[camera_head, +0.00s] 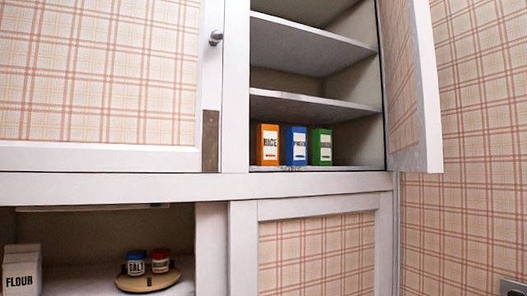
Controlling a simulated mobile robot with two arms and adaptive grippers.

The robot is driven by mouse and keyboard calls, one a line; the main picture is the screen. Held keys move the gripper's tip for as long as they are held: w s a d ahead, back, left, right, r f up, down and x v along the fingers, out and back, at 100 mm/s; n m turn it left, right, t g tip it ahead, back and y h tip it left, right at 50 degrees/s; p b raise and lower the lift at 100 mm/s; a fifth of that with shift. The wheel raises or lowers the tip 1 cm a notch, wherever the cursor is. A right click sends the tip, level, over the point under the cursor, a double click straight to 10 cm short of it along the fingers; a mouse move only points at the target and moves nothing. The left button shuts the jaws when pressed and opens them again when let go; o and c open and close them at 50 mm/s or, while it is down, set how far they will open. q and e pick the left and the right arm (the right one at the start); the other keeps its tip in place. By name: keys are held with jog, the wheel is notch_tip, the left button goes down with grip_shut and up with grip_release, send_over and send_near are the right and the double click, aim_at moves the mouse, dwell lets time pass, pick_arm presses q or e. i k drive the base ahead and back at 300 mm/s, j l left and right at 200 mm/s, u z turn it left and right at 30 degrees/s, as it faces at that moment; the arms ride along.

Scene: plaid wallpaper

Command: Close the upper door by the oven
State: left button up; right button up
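An upper cabinet door (427,95) with a white frame and a plaid panel stands open at the right side of an upper cupboard. It is hinged on the right and swung outward. The open cupboard shows white-grey shelves (310,45). On its bottom shelf stand an orange rice box (267,145), a blue box (295,146) and a green box (321,147). No oven shows in this view. Neither of my grippers is in view.
A shut plaid upper door (100,75) with a round knob (216,38) is at the left. Below it, an open recess holds a flour container (21,275) and a round tray (130,283) with two small jars. A shut lower door (315,255) is at the bottom middle.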

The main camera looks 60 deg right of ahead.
aim_at(414, 141)
jog(key=z, duration=1.2)
jog(key=k+l+z, duration=0.1)
jog(key=l+z, duration=0.35)
jog(key=l, duration=0.25)
jog(key=l+z, duration=0.4)
jog(key=l, duration=0.25)
jog(key=k+l+z, duration=0.1)
jog(key=k, duration=0.1)
